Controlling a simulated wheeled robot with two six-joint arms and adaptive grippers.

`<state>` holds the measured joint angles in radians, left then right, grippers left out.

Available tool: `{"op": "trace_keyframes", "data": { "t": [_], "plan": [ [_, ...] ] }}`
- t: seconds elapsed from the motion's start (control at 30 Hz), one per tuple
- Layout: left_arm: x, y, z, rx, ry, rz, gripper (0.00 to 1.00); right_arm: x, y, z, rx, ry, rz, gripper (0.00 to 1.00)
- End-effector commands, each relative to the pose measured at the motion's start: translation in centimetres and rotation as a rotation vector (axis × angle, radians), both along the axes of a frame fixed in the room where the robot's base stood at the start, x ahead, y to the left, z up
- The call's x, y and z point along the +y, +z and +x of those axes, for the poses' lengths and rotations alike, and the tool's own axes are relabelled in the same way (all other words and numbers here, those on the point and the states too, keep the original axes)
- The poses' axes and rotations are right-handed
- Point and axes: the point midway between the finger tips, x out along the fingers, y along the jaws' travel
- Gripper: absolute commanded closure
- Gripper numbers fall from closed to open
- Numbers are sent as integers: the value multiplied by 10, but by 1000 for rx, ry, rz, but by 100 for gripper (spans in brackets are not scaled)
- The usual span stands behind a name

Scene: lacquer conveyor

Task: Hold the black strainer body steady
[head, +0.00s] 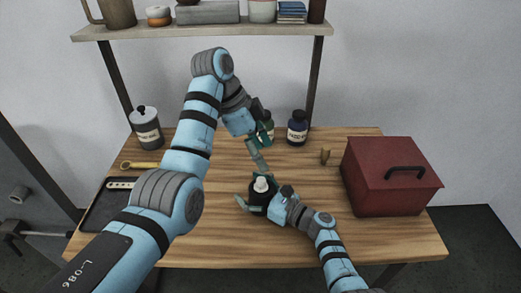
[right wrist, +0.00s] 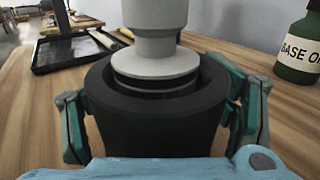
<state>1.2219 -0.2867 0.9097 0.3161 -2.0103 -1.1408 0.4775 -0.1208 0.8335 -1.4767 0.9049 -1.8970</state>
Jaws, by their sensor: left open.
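The black strainer body (head: 258,199) stands upright near the front middle of the table. It fills the middle of the right wrist view (right wrist: 155,115). A pale grey stepped part (head: 261,184) sits upright in its round mouth; its upper end runs out of the right wrist view (right wrist: 155,45). My right gripper (head: 257,202) is shut around the body, with a finger on each side of it. My left gripper (head: 260,160) is open, pointing down just above and behind the body, apparently empty.
A green bottle (head: 267,126) and a dark blue bottle (head: 297,128) stand behind. A red box (head: 391,176) is on the right and a black tray (head: 102,205) on the left. A grey jar (head: 146,128) is back left.

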Motion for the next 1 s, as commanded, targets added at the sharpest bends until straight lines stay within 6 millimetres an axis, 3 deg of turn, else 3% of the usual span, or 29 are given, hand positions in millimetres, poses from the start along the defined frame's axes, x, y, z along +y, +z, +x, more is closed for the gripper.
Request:
{"op": "trace_keyframes", "data": {
  "t": [0.3, 0.7, 0.83, 1.0],
  "plan": [
    [0, 0, 0, 0, 0, 0, 45, -5, 0, -3, 1, -1, 1, 25],
    [0, 0, 0, 0, 0, 0, 45, -84, -1, -59, 0, 1, -4, 25],
    [0, 0, 0, 0, 0, 0, 45, -97, 0, -67, 1, 0, -1, 25],
    [0, 0, 0, 0, 0, 0, 45, -99, 0, -69, 0, 0, 1, 25]
  ]
}}
